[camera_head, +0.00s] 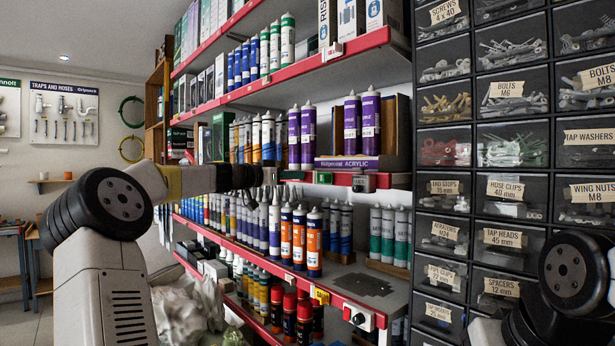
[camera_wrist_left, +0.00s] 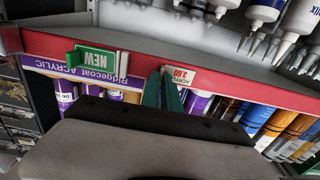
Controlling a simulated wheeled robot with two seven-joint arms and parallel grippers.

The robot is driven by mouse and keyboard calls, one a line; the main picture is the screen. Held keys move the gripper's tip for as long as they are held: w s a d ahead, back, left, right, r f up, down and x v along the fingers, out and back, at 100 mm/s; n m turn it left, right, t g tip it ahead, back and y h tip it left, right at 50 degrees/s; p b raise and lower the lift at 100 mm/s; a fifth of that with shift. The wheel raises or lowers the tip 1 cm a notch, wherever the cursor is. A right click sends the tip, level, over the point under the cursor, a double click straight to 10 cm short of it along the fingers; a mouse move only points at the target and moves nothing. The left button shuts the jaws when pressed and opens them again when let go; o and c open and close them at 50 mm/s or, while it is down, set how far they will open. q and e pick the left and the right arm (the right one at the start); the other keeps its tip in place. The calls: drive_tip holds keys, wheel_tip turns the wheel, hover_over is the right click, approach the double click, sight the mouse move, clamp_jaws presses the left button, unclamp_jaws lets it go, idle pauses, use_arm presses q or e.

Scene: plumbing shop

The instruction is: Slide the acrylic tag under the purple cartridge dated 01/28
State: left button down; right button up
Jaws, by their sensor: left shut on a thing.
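My left gripper (camera_head: 275,177) reaches in from the left to the red front edge of the middle shelf. In the left wrist view, which is upside down, its fingers (camera_wrist_left: 165,80) are shut at the white acrylic tag (camera_wrist_left: 180,76), reading "ACRYLIC 3.60", against the red edge. Purple cartridges stand on this shelf in two groups: a left pair (camera_head: 301,136) just above my gripper and a right group (camera_head: 370,124) behind the purple "Ridgecoat Acrylic" strip (camera_head: 347,163). Their dates are too small to read. My right gripper is out of view.
A green "NEW" tag (camera_wrist_left: 95,57) sits on the same edge, and a white holder (camera_head: 363,183) is further right. Orange-blue cartridges (camera_head: 300,240) stand on the shelf below. Dark parts drawers (camera_head: 510,150) fill the right. The lower shelf has bare room (camera_head: 345,270).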

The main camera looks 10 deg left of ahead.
use_arm(q)
drive_tip(key=c, duration=1.6)
unclamp_jaws()
drive_tip(key=v, duration=0.7)
drive_tip(key=shift+s+a, duration=0.3)
drive_tip(key=shift+d, duration=0.1)
